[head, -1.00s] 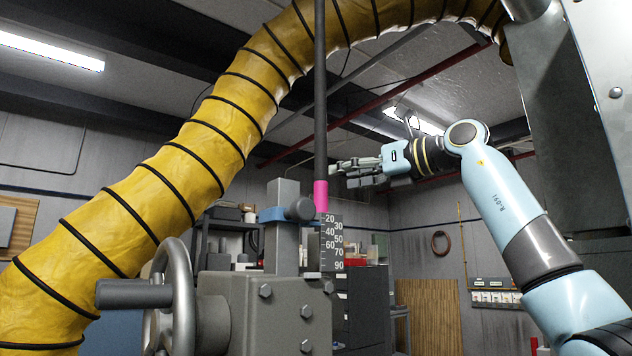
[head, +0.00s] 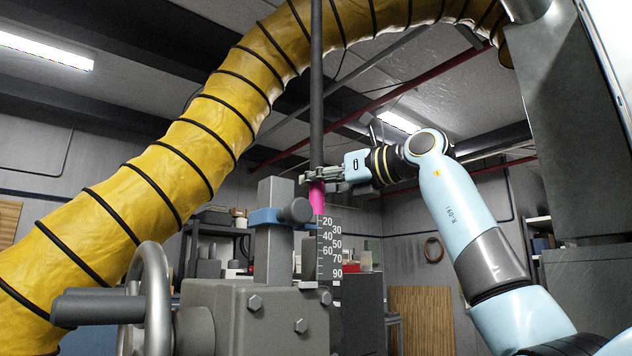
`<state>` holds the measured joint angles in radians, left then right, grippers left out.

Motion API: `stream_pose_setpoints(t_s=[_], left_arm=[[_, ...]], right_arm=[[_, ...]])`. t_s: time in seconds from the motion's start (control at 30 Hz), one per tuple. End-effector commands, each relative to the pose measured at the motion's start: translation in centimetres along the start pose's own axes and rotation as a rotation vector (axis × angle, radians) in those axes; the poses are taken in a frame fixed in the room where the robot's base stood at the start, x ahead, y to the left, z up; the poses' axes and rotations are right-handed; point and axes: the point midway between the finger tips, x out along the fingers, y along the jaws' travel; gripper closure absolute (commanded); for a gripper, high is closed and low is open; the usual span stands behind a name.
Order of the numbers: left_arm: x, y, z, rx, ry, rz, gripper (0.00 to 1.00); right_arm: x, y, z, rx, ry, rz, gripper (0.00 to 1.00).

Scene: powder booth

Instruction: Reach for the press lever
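A dark upright rod (head: 317,95) with a bright pink lower end (head: 317,203) stands above the grey press body (head: 225,310); it looks like the press lever. My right gripper (head: 312,178) comes in from the right at the top of the pink part. Its fingers overlap the rod there and cover some of the pink. Whether they touch it, and how far apart they are, I cannot tell. My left gripper is out of view.
A spoked handwheel (head: 153,300) with a dark handle (head: 95,306) is at the lower left. A numbered scale (head: 329,248) and a post with a blue collar (head: 265,216) stand beside the pink part. A large yellow duct (head: 150,190) arches across the left and top.

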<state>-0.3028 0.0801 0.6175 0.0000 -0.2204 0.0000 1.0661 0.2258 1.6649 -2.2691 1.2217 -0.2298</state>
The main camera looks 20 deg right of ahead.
Motion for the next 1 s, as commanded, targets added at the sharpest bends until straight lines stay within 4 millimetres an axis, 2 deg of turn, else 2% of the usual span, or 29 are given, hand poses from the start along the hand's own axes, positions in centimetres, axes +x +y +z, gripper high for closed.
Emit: stream_pose_setpoints(t_s=[0.03, 0.1, 1.0], left_arm=[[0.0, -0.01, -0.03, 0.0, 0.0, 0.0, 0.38], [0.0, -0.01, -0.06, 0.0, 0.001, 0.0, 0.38], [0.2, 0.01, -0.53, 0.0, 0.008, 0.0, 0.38]], right_arm=[[0.0, -0.05, -0.02, 0.0, 0.0, -0.001, 0.91], [0.0, -0.05, -0.02, 0.0, 0.0, -0.001, 1.0], [-0.11, -0.31, -0.09, -0.001, -0.005, -0.004, 1.0]])
